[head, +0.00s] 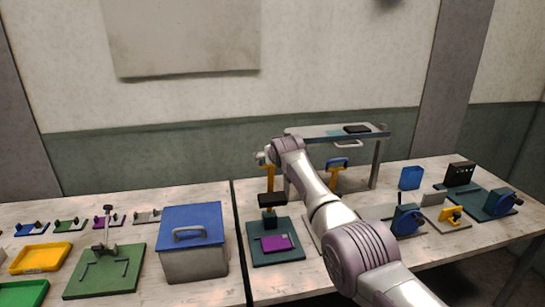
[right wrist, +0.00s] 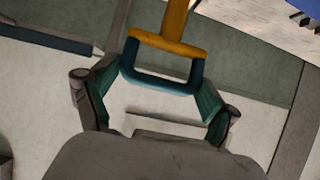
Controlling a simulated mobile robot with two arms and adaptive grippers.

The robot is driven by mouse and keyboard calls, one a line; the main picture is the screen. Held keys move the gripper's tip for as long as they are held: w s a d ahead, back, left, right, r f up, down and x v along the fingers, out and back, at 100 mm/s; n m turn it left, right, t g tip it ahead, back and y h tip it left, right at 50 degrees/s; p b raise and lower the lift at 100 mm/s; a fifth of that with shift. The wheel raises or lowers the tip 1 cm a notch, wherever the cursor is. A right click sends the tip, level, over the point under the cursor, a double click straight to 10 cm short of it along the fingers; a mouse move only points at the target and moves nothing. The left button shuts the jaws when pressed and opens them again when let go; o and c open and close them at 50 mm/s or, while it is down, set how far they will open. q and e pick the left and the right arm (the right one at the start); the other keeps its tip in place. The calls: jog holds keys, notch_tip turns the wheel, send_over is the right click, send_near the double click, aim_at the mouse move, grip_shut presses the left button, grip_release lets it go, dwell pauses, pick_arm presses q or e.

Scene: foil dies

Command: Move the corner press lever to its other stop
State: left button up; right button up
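A press stands at the front left of the right table, on a dark green base (head: 261,252) with a purple plate (head: 277,242) and a black block (head: 271,199). Its orange lever (head: 269,177) rises above the block, beside the end of my right arm. In the right wrist view an orange lever (right wrist: 175,18) ends in a teal loop handle (right wrist: 160,84). My right gripper (right wrist: 162,78) is spread wide, with the handle between or just beyond its fingertips; contact is unclear. My left gripper is out of view.
A blue-lidded box (head: 193,257) stands left of the press. Another orange lever with a blue handle (head: 338,162) is behind my arm, near a raised shelf (head: 320,131). Several blue and yellow fixtures (head: 405,221) fill the table's right side.

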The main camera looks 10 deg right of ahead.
jog(key=shift+o, duration=0.7)
jog(key=shift+w+d+r, duration=0.1)
jog(key=shift+w+r, duration=0.25)
jog(key=shift+r, duration=0.15)
jog(key=shift+w+f, duration=0.3)
jog(key=shift+f, duration=0.2)
jog(key=shift+s+r, duration=0.25)
jog(key=shift+s, duration=0.3)
jog(key=v, duration=1)
jog(key=shift+s+r, duration=0.2)
jog(key=shift+s, duration=0.15)
